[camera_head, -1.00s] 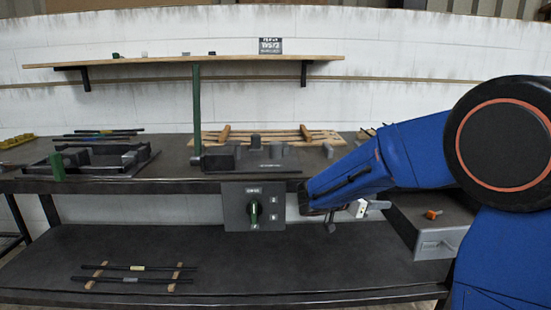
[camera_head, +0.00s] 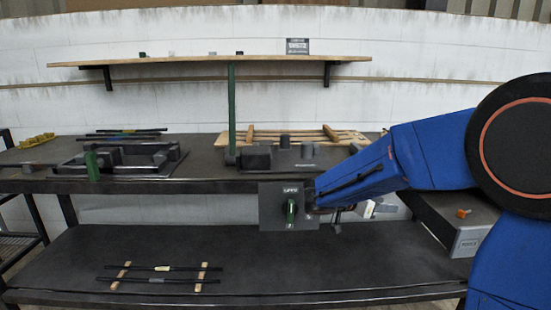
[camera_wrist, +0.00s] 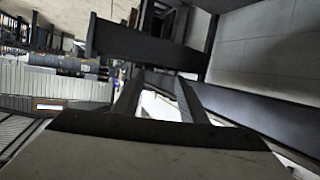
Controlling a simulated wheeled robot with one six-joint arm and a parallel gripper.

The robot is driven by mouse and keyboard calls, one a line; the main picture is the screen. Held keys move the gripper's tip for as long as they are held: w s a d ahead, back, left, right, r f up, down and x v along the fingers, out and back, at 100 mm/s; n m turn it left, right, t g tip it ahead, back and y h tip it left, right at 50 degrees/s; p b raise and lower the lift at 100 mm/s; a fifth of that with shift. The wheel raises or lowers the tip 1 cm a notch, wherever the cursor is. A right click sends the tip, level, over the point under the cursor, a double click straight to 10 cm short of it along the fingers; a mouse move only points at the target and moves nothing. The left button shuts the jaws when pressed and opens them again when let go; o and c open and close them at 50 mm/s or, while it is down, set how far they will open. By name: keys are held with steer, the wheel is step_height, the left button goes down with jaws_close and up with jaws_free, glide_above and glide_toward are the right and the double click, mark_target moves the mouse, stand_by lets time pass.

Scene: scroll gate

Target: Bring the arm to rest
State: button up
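My blue arm (camera_head: 430,150) reaches in from the right of the head view and slopes down to the left. In the head view my gripper is mostly hidden at the arm's end. In the wrist view my gripper (camera_wrist: 160,82) shows two dark fingers apart, with a bright empty gap between them.
The workbench (camera_head: 215,180) holds a dark tray frame (camera_head: 160,165) and a grey fixture with a green post (camera_head: 232,110). A grey drawer box (camera_head: 470,240) stands under the arm. Rods (camera_head: 160,268) lie on the lower shelf (camera_head: 400,260). A wall shelf (camera_head: 200,60) runs above.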

steer(key=s+d+f+n+g+y, duration=0.1)
steer(key=s+d+n+g+y, duration=0.15)
steer(key=s, duration=0.75)
steer(key=s+d+f+n+g+y, duration=0.1)
steer(key=s+d+n+y, duration=0.15)
steer(key=s, duration=0.65)
steer(key=s+a+f+n+t+y, duration=0.1)
steer(key=s+a+n+y, duration=0.2)
steer(key=s, duration=0.5)
steer(key=s+a+f+n+t+y, duration=0.1)
steer(key=s+a+n+y, duration=0.3)
steer(key=s, duration=0.4)
steer(key=shift+s+a+f+n+t+y, duration=0.15)
steer(key=shift+a+f+n+t+y, duration=0.35)
steer(key=shift+a, duration=0.65)
steer(key=shift+f, duration=0.2)
